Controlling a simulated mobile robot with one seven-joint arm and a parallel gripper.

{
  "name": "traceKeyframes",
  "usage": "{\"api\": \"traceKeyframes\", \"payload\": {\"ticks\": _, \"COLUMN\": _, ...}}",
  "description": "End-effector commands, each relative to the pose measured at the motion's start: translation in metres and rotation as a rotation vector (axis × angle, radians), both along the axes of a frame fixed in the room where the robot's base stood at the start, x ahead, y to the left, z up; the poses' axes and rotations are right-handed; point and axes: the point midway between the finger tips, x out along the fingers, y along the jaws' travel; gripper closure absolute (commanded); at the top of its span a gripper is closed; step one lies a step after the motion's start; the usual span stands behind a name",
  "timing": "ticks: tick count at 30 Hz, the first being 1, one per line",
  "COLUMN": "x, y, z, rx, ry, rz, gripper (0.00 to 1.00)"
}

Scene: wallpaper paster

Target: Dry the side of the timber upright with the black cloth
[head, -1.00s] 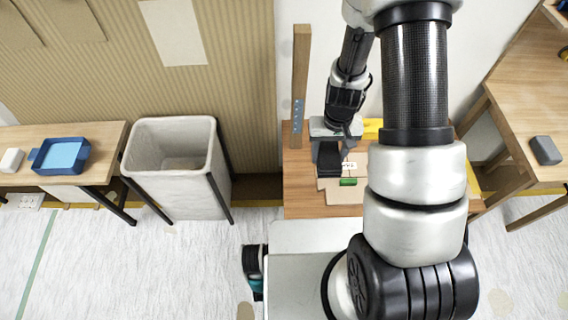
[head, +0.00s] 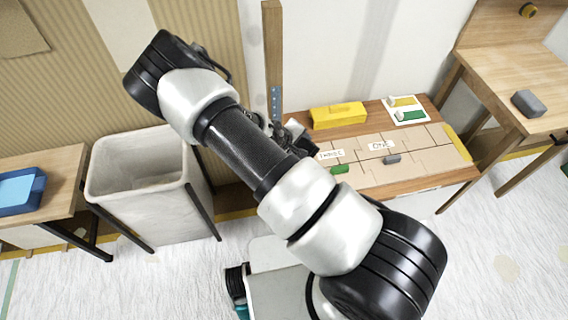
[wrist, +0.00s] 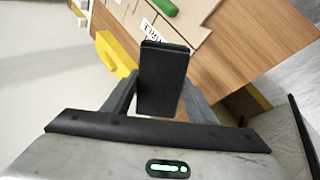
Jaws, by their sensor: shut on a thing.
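The timber upright (head: 272,55) stands against the wall at the back left end of the low table. Several blue drops (head: 275,103) show on its lower part. My gripper (wrist: 162,95) is shut on the black cloth (wrist: 163,75), a dark folded pad between the two fingers in the wrist view. In the head view my gripper is mostly hidden behind my own arm, just right of the upright's lower end. I cannot tell whether the cloth touches the upright. The upright is not clearly seen in the wrist view.
The low table (head: 455,180) holds a yellow block (head: 338,115), a green piece (head: 340,169), a grey piece (head: 392,159) and labelled cardboard. A bin (head: 140,200) stands left. A blue tray (head: 18,190) sits on the left table. A grey block (head: 528,103) lies on the right table.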

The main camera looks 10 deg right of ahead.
Motion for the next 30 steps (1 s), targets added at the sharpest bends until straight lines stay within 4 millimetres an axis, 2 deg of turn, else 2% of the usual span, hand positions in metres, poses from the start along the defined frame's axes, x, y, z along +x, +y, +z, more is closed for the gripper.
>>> {"api": "traceKeyframes", "payload": {"ticks": 1, "x": 0.002, "y": -0.002, "z": -0.009, "rx": -0.019, "ry": -0.017, "rz": 0.021, "gripper": 0.71}}
{"api": "traceKeyframes", "payload": {"ticks": 11, "x": 0.019, "y": -0.007, "z": -0.038, "rx": -0.162, "ry": -0.159, "rz": 0.194, "gripper": 0.71}}
{"api": "traceKeyframes", "payload": {"ticks": 17, "x": 0.030, "y": -0.006, "z": -0.072, "rx": -0.288, "ry": -0.339, "rz": 0.388, "gripper": 0.71}}
{"api": "traceKeyframes", "payload": {"ticks": 21, "x": 0.037, "y": 0.004, "z": -0.093, "rx": -0.368, "ry": -0.535, "rz": 0.568, "gripper": 0.71}}
{"api": "traceKeyframes", "payload": {"ticks": 24, "x": 0.036, "y": 0.017, "z": -0.101, "rx": -0.396, "ry": -0.667, "rz": 0.677, "gripper": 0.71}}
{"api": "traceKeyframes", "payload": {"ticks": 30, "x": 0.026, "y": 0.040, "z": -0.103, "rx": -0.406, "ry": -0.830, "rz": 0.802, "gripper": 0.71}}
